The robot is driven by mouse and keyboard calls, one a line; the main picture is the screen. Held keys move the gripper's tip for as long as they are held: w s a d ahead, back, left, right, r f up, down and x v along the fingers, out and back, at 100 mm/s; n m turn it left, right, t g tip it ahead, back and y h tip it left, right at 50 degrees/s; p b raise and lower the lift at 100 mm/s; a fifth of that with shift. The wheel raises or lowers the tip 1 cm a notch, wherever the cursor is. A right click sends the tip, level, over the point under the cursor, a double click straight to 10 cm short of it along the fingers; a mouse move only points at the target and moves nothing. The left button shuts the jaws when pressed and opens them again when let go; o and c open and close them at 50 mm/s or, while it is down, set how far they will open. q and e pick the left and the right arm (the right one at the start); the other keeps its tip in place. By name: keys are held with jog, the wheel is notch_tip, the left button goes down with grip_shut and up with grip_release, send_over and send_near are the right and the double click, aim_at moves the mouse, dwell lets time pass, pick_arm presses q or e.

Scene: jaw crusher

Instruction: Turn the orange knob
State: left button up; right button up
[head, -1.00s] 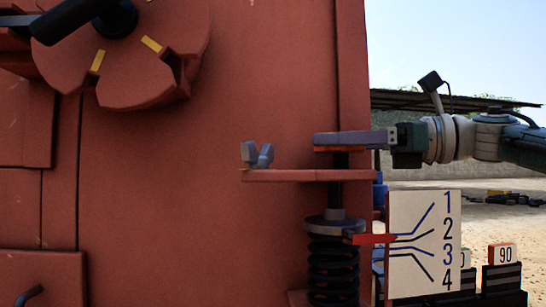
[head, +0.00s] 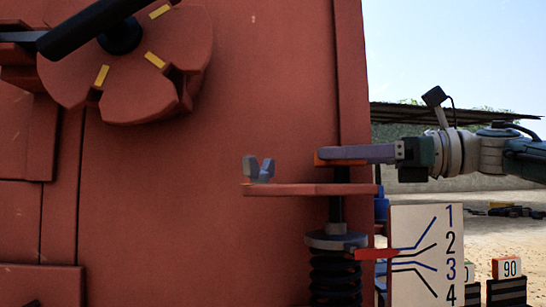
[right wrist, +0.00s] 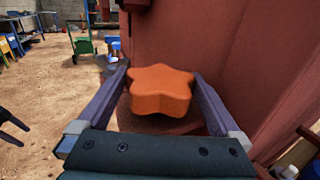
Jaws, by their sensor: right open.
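The orange star-shaped knob (right wrist: 160,90) sits in the middle of the right wrist view. In the head view a part of the knob (head: 325,161) shows at the tip of my right gripper, above the red bracket plate (head: 300,189); the finger hides the rest. My right gripper (right wrist: 161,76) is open, with one grey-purple finger on each side of the knob. In the head view the right gripper (head: 330,154) comes in level from the right. I cannot tell whether the fingers touch the knob. My left gripper is not in view.
A grey wing nut (head: 258,170) stands on the bracket plate, left of the knob. Below are a black spring (head: 335,278), a red pointer (head: 372,254) and a white numbered board (head: 425,255). The red crusher wall (head: 200,200) rises close behind.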

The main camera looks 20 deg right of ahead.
jog(key=v, duration=0.9)
jog(key=shift+r, duration=0.1)
